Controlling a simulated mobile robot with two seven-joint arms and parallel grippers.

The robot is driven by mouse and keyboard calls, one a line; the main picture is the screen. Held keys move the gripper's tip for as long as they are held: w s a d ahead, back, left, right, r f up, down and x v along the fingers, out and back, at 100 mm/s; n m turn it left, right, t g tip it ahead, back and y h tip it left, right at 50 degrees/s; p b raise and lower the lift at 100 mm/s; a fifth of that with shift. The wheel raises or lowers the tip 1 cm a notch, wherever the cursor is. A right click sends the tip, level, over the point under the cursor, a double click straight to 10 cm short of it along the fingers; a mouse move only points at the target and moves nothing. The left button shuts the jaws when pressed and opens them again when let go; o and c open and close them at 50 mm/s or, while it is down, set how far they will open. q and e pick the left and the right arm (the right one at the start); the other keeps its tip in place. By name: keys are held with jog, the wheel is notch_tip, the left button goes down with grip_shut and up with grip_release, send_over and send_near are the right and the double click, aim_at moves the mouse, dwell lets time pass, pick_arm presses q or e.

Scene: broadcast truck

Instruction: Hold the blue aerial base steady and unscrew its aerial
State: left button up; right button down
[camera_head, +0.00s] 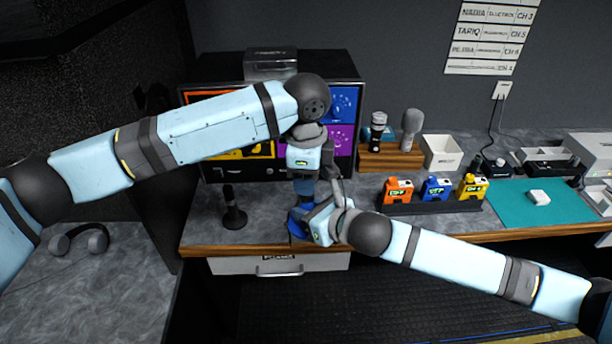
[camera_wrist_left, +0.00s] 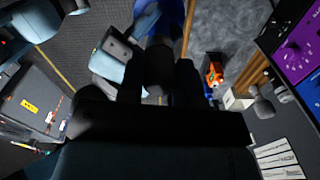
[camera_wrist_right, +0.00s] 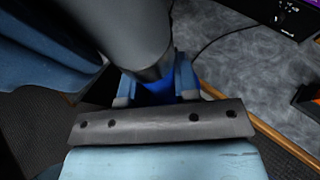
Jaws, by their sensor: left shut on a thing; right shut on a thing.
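The blue aerial base (camera_head: 294,226) stands near the front edge of the worktop, mostly covered by my grippers in the head view. My right gripper (camera_head: 305,222) comes in from the right, low down, and is shut on the blue base. The base also shows between its fingers in the right wrist view (camera_wrist_right: 158,90). My left gripper (camera_head: 304,188) is directly above, pointing down, and is shut on the dark aerial. The aerial shows between its fingers in the left wrist view (camera_wrist_left: 159,68), with blue beyond it. I cannot tell whether the thread is engaged.
A black aerial-like item (camera_head: 234,214) stands to the left. Orange (camera_head: 398,191), blue (camera_head: 436,189) and yellow (camera_head: 472,187) packs sit in a black rack to the right. Behind are a monitor rack (camera_head: 235,172) and microphones (camera_head: 411,128) in a wooden block. A drawer (camera_head: 280,264) is below.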

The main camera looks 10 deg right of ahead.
pick_arm(q)
jog(key=shift+n, duration=1.1)
jog(key=o, duration=1)
